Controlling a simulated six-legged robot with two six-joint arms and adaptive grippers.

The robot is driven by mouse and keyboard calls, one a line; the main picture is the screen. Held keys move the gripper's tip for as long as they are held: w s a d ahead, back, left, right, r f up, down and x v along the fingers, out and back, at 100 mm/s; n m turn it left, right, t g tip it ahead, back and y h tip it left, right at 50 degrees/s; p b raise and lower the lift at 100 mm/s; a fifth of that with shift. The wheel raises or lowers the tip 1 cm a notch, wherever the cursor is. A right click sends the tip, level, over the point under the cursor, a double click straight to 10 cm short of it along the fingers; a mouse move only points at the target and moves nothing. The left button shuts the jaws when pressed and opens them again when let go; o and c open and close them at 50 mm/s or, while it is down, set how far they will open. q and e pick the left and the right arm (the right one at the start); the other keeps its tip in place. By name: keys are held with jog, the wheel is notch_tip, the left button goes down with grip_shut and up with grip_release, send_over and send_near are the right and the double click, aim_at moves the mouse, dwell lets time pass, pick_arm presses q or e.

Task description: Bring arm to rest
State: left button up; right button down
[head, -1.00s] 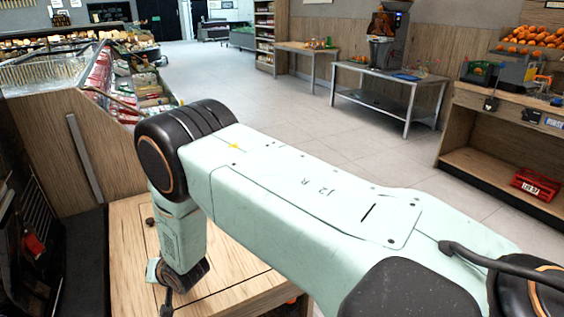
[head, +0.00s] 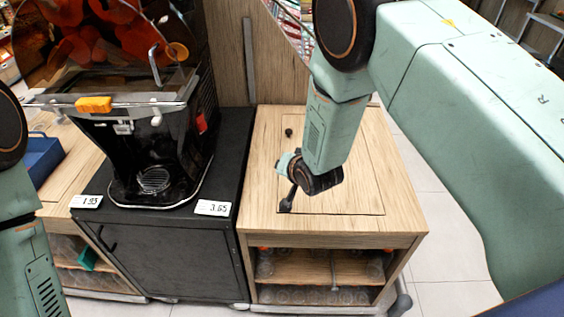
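My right arm (head: 335,130) comes in from the right and bends down over a wooden counter (head: 405,205). Its wrist end (head: 316,172) hangs over the counter's inset panel, with a slim dark part (head: 287,200) below it. I cannot make out the gripper's fingers there or whether it holds anything. My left arm (head: 28,250) shows only in part at the left edge; its gripper is out of the picture.
A black juicer (head: 150,150) with a clear front and yellow handle (head: 94,104) stands on a black cabinet (head: 165,255) left of the wooden counter. A blue crate (head: 42,160) is at far left. Shelves under the counter hold clear cups (head: 290,268). Tiled floor lies right.

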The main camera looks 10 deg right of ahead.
jog(key=s+r, duration=0.3)
jog(key=shift+a+r, duration=0.1)
jog(key=shift+a, duration=0.3)
jog(key=s+d+f+n+g+b, duration=0.1)
jog(key=s+f, duration=0.5)
jog(key=s, duration=0.7)
jog(key=s+d+f+n+g+h+b, duration=0.1)
jog(key=s+d+f+g, duration=0.4)
jog(key=s, duration=0.8)
jog(key=s+d+f+n+g+b, duration=0.3)
jog(key=s+f, duration=0.5)
jog(key=s, duration=0.5)
jog(key=shift+g+b, duration=0.5)
jog(key=shift+g, duration=0.1)
jog(key=shift+s+a+f+h, duration=0.1)
jog(key=shift+s+h, duration=0.05)
jog(key=shift+h, duration=0.15)
